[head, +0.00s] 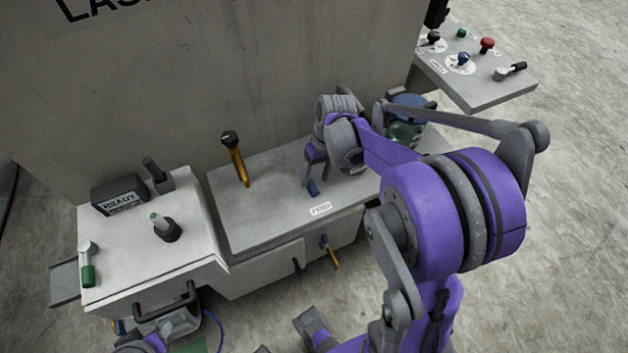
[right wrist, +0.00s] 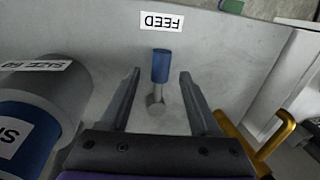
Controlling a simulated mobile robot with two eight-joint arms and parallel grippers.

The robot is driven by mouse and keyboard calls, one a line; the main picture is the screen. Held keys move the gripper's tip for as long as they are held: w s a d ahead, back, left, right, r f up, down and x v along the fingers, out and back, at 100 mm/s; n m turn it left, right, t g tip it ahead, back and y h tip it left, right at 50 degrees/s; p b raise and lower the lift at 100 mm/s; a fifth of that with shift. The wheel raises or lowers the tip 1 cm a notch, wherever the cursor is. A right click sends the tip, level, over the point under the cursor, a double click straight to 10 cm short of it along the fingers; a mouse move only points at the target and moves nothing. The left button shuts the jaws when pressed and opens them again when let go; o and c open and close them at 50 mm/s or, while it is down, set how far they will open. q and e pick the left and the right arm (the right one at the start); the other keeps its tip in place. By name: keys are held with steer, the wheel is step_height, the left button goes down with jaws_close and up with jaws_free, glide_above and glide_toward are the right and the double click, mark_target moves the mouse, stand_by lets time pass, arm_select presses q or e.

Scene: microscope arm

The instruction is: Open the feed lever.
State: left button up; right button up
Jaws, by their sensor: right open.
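The feed lever (head: 313,188) has a blue grip and stands on the grey bench top behind a white FEED label (head: 320,208). In the right wrist view the blue grip (right wrist: 160,66) sits on a grey stem with a round pivot. My right gripper (head: 311,170) is over the lever from behind. In the right wrist view its two fingers (right wrist: 160,78) are open, one on each side of the lever, with a gap on both sides. The lever is not held.
An orange lever (head: 235,160) with a black knob stands left of the feed lever. Jars (head: 405,130) with blue tops stand to the right, near my arm. A raised white cabinet (head: 150,240) with a READY box (head: 120,194) is at left. A tall grey wall (head: 230,80) stands behind.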

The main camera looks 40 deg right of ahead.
step_height(320, 180, up, 7)
steer(key=d, duration=0.1)
steer(key=shift+s+d+r+p, duration=0.2)
steer(key=shift+d+p, duration=0.05)
steer(key=shift+p, duration=0.1)
steer(key=shift+a, duration=0.1)
